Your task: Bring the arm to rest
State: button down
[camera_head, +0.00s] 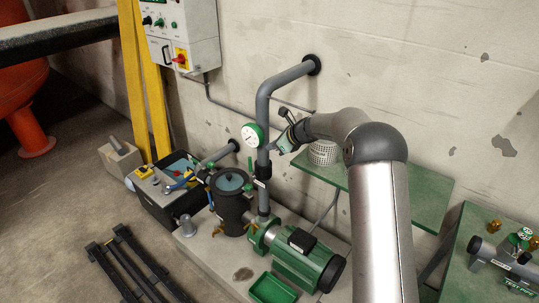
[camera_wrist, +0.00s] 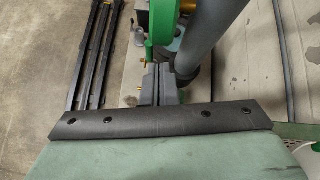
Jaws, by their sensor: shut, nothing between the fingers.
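My gripper (camera_head: 281,146) is at the end of my bent arm, in front of the wall and just right of the grey vertical pipe (camera_head: 263,125). In the wrist view my gripper (camera_wrist: 160,72) shows two grey fingers shut together with nothing between them. The green-rimmed gauge (camera_head: 253,136) on the pipe is just left of my gripper. In the wrist view the gauge (camera_wrist: 172,18) and pipe (camera_wrist: 222,35) lie just beyond the fingertips. I cannot tell whether the fingers touch them.
A green shelf (camera_head: 387,185) with a white basket (camera_head: 323,152) is below my forearm. The green pump motor (camera_head: 309,262) and black strainer pot (camera_head: 231,200) stand on a plinth. A toolbox (camera_head: 165,205) is at left. A green bench (camera_head: 470,280) with a valve is at right.

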jog(key=shift+d+r, duration=0.15)
jog(key=shift+r, duration=0.1)
jog(key=s+d+r+n+g+h, duration=0.1)
jog(key=s+r+n, duration=0.1)
jog(key=s+n, duration=0.35)
jog(key=s+d+r+n+g+h, duration=0.1)
jog(key=s+r+n, duration=0.15)
jog(key=s, duration=0.65)
jog(key=s+d+r+n+g+h, duration=0.1)
jog(key=s+d+r+n, duration=0.15)
jog(key=s, duration=0.45)
jog(key=s+d+f+n+g+h, duration=0.1)
jog(key=s+d+n, duration=0.3)
jog(key=s, duration=1)
jog(key=s+d+f+n+g+h, duration=0.1)
jog(key=s+d+n+h, duration=0.2)
jog(key=s+n, duration=0.6)
jog(key=s+d, duration=0.1)
jog(key=s, duration=0.5)
jog(key=shift+s+d+f+h, duration=0.15)
jog(key=shift+s+d+h, duration=0.05)
jog(key=shift+d+h, duration=0.2)
jog(key=shift+a, duration=0.1)
